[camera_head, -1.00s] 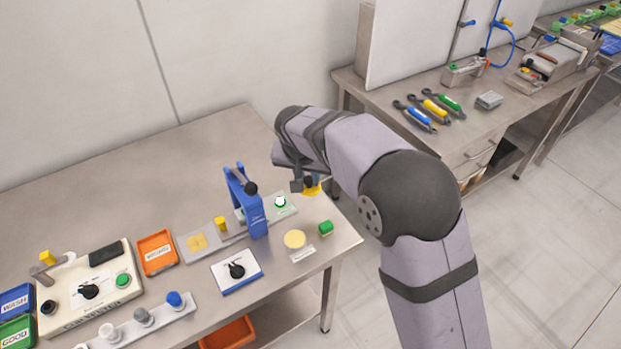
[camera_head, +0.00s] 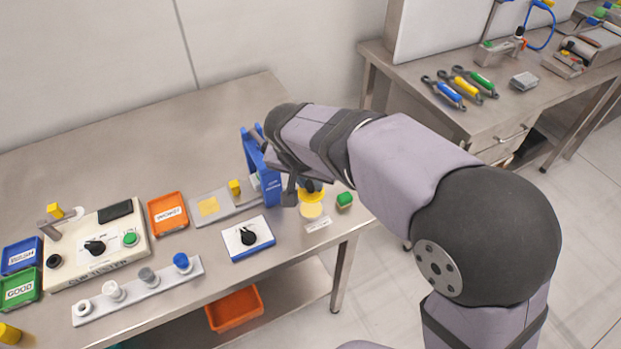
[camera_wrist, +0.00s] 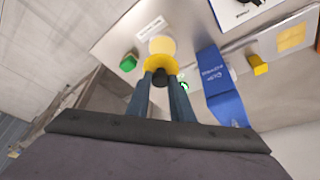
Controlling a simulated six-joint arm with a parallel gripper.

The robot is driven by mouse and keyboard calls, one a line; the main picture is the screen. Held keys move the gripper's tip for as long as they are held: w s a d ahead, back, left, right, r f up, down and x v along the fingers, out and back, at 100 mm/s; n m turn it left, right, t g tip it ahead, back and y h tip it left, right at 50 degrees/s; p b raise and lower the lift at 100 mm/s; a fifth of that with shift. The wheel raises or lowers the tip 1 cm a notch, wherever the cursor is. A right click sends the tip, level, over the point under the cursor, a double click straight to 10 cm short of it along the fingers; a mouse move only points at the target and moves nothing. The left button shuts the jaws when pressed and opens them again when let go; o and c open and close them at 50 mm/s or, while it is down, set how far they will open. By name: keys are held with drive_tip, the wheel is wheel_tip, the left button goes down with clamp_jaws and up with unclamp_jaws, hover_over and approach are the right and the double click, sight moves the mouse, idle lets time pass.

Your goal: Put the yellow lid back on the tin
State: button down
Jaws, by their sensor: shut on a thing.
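My gripper (camera_head: 305,187) is shut on the black knob of the yellow lid (camera_head: 315,196). In the wrist view the two fingers (camera_wrist: 161,77) are on either side of the knob, with the yellow lid (camera_wrist: 152,62) beyond it. The lid is over or beside a flat pale yellow disc (camera_head: 311,211) near the table's front right; whether they touch I cannot tell. The disc also shows past the lid in the wrist view (camera_wrist: 162,44). I cannot clearly make out the tin; a small white and green thing (camera_wrist: 184,87) shows partly beside the right finger.
A blue upright frame (camera_head: 262,170) stands close left of my gripper. A green block (camera_head: 344,200) is close on the right, and a white label (camera_head: 318,224) lies in front. The back of the table is clear.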

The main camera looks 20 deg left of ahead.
sight(309, 196)
drive_tip(key=shift+f+b, duration=2.2)
drive_tip(key=shift+f, duration=0.75)
drive_tip(key=shift+f+b, duration=0.2)
drive_tip(key=shift+b, duration=0.25)
idle(0.5)
idle(0.3)
drive_tip(key=c, duration=1)
unclamp_jaws()
drive_tip(key=shift+r, duration=0.1)
drive_tip(key=shift+r+p, duration=2.6)
drive_tip(key=shift+r, duration=0.85)
drive_tip(key=shift+c, duration=0.2)
clamp_jaws()
